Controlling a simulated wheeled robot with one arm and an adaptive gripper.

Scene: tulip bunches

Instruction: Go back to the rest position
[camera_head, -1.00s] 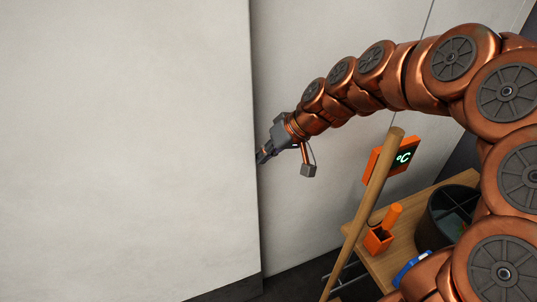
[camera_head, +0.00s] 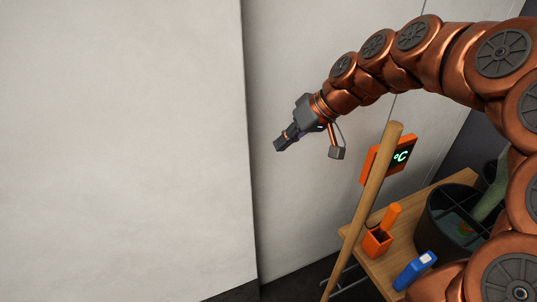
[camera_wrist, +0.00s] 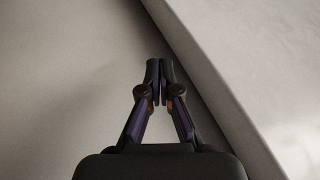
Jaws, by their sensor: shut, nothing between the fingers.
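My gripper (camera_head: 281,144) is at the end of my copper-coloured arm, up in the air in front of the pale wall, in the head view. It points down and to the left. In the wrist view my gripper (camera_wrist: 159,75) has its two fingertips together with nothing between them. Only pale wall surfaces show beyond the fingertips.
A wooden table (camera_head: 383,268) stands at lower right, partly behind my arm. On it are a dark round divided container (camera_head: 433,237), an orange holder (camera_head: 377,243) and a blue device (camera_head: 414,270). A wooden pole (camera_head: 367,200) rises before an orange °C display (camera_head: 401,157). A wall edge (camera_head: 249,150) lies left of my gripper.

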